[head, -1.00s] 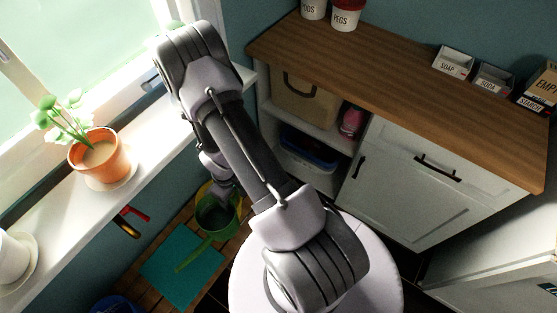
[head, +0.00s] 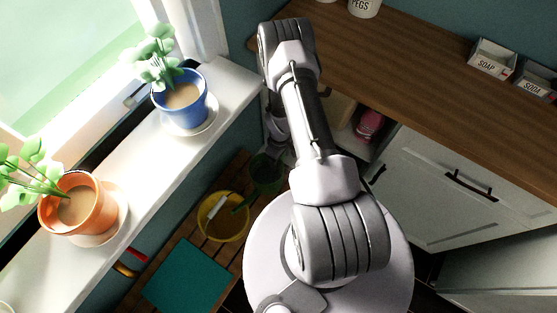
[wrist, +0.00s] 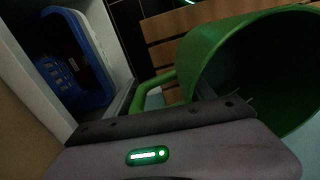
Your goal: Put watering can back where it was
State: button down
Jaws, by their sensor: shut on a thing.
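The green watering can (head: 266,172) is held low over the slatted wooden floor rack, just right of the yellow bucket, its spout reaching down-left across the bucket's edge. My gripper (head: 279,148) is shut on the can, below the end of my arm. In the wrist view the can (wrist: 235,50) fills the right side, its dark open top facing the camera, with a green handle part (wrist: 153,88) beside my gripper (wrist: 170,97). The exact grip point is hidden. A teal mat (head: 187,275) lies bare on the rack.
The yellow bucket (head: 222,232) stands on the rack (head: 197,245). A window sill (head: 150,170) with a blue pot (head: 185,105) and an orange pot (head: 75,212) is at left. A wooden-topped cabinet (head: 430,85) is at right; a blue basket (wrist: 65,55) shows in the wrist view.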

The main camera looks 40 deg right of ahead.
jog(key=shift+w+d+f+b, duration=0.15)
jog(key=shift+w+f+b, duration=0.3)
jog(key=shift+f, duration=0.3)
jog(key=shift+w+d+f+b, duration=0.2)
jog(key=shift+w+f+b, duration=0.1)
jog(key=shift+f+b, duration=0.4)
jog(key=shift+w+d+f+b, duration=0.15)
jog(key=shift+w+f+b, duration=0.25)
jog(key=shift+f, duration=0.4)
jog(key=shift+c, duration=1.8)
grip_release()
notch_tip(320, 180, up, 8)
jog(key=p, duration=0.4)
jog(key=shift+r, duration=0.25)
